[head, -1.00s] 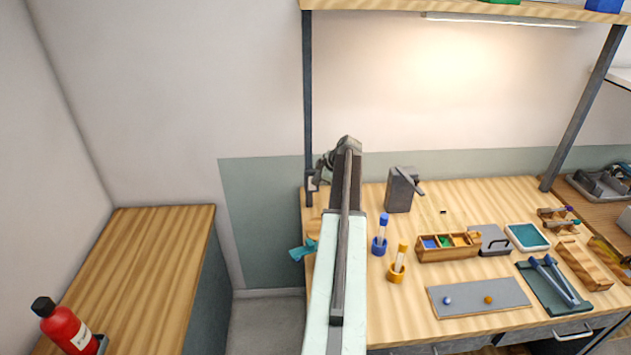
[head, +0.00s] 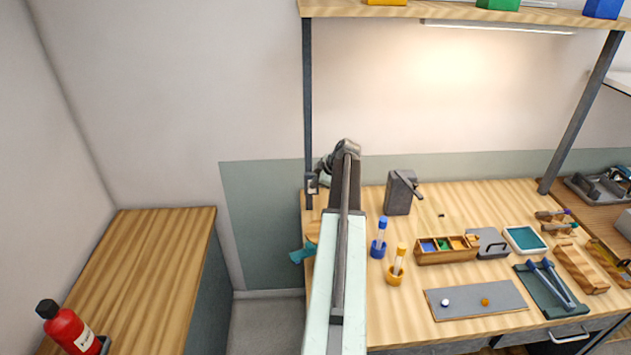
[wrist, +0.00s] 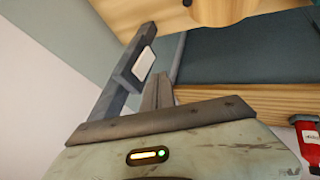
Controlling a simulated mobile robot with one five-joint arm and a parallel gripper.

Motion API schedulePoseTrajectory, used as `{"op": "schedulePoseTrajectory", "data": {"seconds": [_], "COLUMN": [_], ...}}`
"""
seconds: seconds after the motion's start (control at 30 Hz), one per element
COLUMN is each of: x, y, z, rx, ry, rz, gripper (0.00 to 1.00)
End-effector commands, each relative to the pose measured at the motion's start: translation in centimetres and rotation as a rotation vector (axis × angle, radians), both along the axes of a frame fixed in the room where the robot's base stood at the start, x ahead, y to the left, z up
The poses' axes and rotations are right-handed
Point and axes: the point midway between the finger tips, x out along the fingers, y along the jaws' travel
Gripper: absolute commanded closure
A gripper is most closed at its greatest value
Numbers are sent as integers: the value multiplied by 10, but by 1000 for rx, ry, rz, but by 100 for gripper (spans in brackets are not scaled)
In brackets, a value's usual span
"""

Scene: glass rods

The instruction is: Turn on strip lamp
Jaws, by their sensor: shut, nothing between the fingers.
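The strip lamp (head: 500,27) is under the shelf at the upper right, with a warm glow on the wall below it. A small switch box (head: 312,184) is on the left dark post of the bench. In the wrist view, a white plate (wrist: 145,65) shows on a grey part beside the fingers; it looks like the switch's face. My gripper (wrist: 160,80) is shut and empty, just right of that plate, with a small apparent gap. In the head view my arm hides the fingertips.
The bench holds blue (head: 378,248) and orange (head: 395,273) tube stands, a grey block with a lever (head: 400,192), and a compartment box (head: 447,250). A side counter (head: 150,270) with a red bottle (head: 68,328) stands left. A floor gap separates them.

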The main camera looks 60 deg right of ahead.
Motion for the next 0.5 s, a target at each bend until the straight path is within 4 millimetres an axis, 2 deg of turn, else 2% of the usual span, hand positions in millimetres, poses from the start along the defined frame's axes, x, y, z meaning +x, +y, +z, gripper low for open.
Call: {"op": "schedulePoseTrajectory", "data": {"seconds": [0.03,0.07,0.1,0.3,0.4,0.5], "x": [-6,-9,-14,-38,-47,-53], "y": [12,16,10,9,9,8], "z": [3,6,24,70,85,91], "rx": [-1,0,0,0,0,0], "ry": [0,0,0,0,-1,-1], "rz": [1,0,-2,-2,-1,-1], "gripper": [100,100,100,100,100,100]}}
